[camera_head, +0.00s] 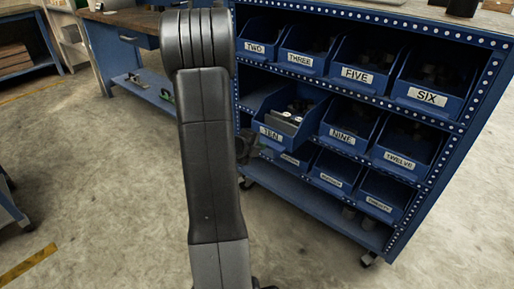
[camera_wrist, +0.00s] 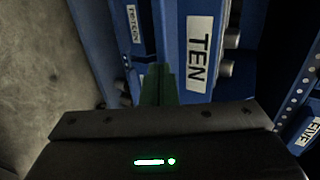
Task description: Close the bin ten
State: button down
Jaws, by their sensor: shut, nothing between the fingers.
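Bin ten (camera_head: 297,119) is a blue open-topped bin in the left column of the rack's middle shelf in the head view. It sticks out further than the bins beside it, and metal-looking parts show inside. In the wrist view, the front of bin ten (camera_wrist: 176,45) shows with its white TEN label, turned sideways. My gripper (camera_wrist: 158,70) is shut and empty, with its greenish fingers pointing at the bin front beside the label. I cannot tell whether the tips touch it. In the head view my arm hides most of the gripper.
The blue rack (camera_head: 440,185) holds several other labelled bins, such as bin nine (camera_head: 341,122) to the right of bin ten. More bins sit on the shelf below. A blue workbench (camera_head: 122,45) stands at the back left. The concrete floor at left is mostly clear.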

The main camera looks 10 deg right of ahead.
aim_at(283, 126)
jog(key=w+d+p, duration=0.2)
jog(key=w+d, duration=0.1)
jog(key=d, duration=0.1)
jog(key=w+d+p, duration=0.2)
jog(key=w+d, duration=0.1)
jog(key=d, duration=0.1)
jog(key=w+d+p, duration=0.2)
jog(key=w+d, duration=0.1)
jog(key=d, duration=0.1)
jog(key=shift+w+r, duration=0.1)
jog(key=shift+w+d, duration=0.15)
jog(key=shift+w, duration=0.05)
jog(key=shift+r, duration=0.1)
